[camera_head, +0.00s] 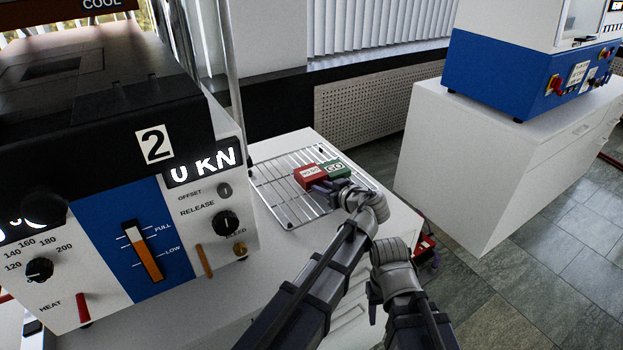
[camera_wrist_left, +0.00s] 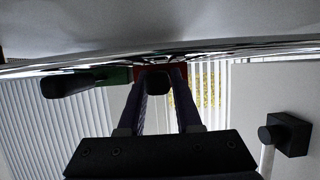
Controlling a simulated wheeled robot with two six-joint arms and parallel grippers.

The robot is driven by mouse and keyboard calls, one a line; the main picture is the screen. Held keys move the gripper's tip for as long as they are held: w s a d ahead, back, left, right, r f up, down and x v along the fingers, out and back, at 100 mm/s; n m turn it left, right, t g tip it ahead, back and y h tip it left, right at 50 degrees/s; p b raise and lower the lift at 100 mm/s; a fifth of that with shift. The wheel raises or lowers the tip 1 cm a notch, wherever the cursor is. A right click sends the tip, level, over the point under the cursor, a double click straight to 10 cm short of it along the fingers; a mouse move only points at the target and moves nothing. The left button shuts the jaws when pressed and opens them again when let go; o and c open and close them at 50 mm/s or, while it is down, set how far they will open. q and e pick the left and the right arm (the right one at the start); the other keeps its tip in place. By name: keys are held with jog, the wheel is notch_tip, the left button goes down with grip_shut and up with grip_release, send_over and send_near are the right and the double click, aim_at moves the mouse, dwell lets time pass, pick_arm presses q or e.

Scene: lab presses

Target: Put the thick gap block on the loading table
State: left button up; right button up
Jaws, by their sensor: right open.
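A red block (camera_head: 308,176) with a small white label and a green block (camera_head: 334,169) marked GO lie side by side on a wire rack. I cannot tell from the pictures which is the thick gap block. My left gripper (camera_head: 328,191) is at the near side of the blocks. In the left wrist view its two fingers (camera_wrist_left: 165,90) stand on either side of a black handle in front of the red block (camera_wrist_left: 141,74); whether they grip it is unclear. The green block (camera_wrist_left: 118,75) is to their left, with its own black handle. My right gripper (camera_head: 374,306) is low, away from the blocks.
The wire rack (camera_head: 272,196) lies on a white table (camera_head: 385,243). A press marked 2 (camera_head: 150,230) stands close at left, reading 0 KN. A white cabinet (camera_head: 470,170) with a blue-and-white machine (camera_head: 490,75) stands at right. Floor between them is mostly free.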

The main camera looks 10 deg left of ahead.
pick_arm(q)
grip_shut()
dwell(1.0)
